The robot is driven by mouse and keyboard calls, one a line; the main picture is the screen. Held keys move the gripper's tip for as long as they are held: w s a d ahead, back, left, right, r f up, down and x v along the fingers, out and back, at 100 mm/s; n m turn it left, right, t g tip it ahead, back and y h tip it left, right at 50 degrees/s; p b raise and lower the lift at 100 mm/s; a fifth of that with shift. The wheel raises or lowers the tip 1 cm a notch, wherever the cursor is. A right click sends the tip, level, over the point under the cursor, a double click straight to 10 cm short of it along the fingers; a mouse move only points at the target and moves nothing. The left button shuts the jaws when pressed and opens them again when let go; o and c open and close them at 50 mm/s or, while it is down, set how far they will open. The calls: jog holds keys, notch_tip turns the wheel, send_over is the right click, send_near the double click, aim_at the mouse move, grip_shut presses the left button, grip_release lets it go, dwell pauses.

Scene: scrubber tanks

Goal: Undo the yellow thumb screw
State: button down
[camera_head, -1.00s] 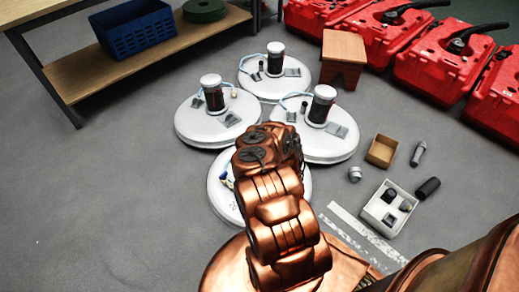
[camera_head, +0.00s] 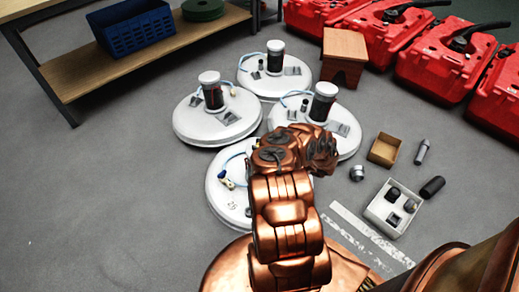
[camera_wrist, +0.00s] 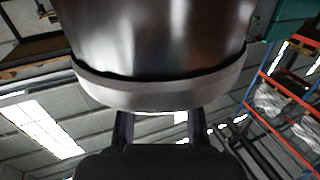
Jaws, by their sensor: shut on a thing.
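No yellow thumb screw can be made out clearly. The near white tank (camera_head: 214,191) stands partly behind my arm in the head view, with a small blue and yellowish fitting (camera_head: 226,182) and a pale blue hose on its left side. In the wrist view a dark shiny cylinder with a pale rim (camera_wrist: 160,92) fills the upper middle, very close. The two fingers of my gripper (camera_wrist: 160,126) run up behind this rim, so their tips are hidden. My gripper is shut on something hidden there. The head view hides my gripper behind my arm.
Three more white tanks (camera_head: 192,130) with capped dark canisters stand behind. To the right lie a cardboard box (camera_head: 371,157), a white tray (camera_head: 375,214) of parts and loose cylinders (camera_head: 432,187). Red machines (camera_head: 370,45) line the back right. Floor at left is clear.

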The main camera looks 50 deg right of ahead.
jog(key=n+y+b, duration=0.1)
jog(key=n+g+y+b, duration=0.1)
jog(key=y, duration=0.1)
jog(key=n+g+y+b, duration=0.1)
jog(key=shift+f+y, duration=0.3)
jog(key=shift+y, duration=0.1)
jog(key=shift+n+g+y+b, duration=0.3)
jog(key=shift+n+g+b, duration=0.15)
jog(key=shift+b, duration=0.25)
jog(key=shift+a+n+g+y+b, duration=0.1)
jog(key=shift+n+g+y+b, duration=0.35)
jog(key=shift+b, duration=0.4)
jog(key=n+g+y+b, duration=0.1)
jog(key=b, duration=0.5)
jog(key=n+g+y+b, duration=0.1)
jog(key=g+y+b, duration=0.1)
jog(key=b, duration=0.4)
jog(key=shift+f+n+g, duration=0.2)
jog(key=shift+n+g, duration=0.1)
jog(key=shift+n, duration=0.1)
jog(key=b, duration=0.2)
jog(key=g+y+b, duration=0.1)
jog(key=b, duration=0.1)
jog(key=shift+w+r+n, duration=0.1)
jog(key=shift+r+n, duration=0.15)
jog(key=shift+n, duration=0.15)
jog(key=shift+r, duration=0.15)
jog(key=c, duration=0.8)
grip_release()
jog(key=shift+r, duration=0.15)
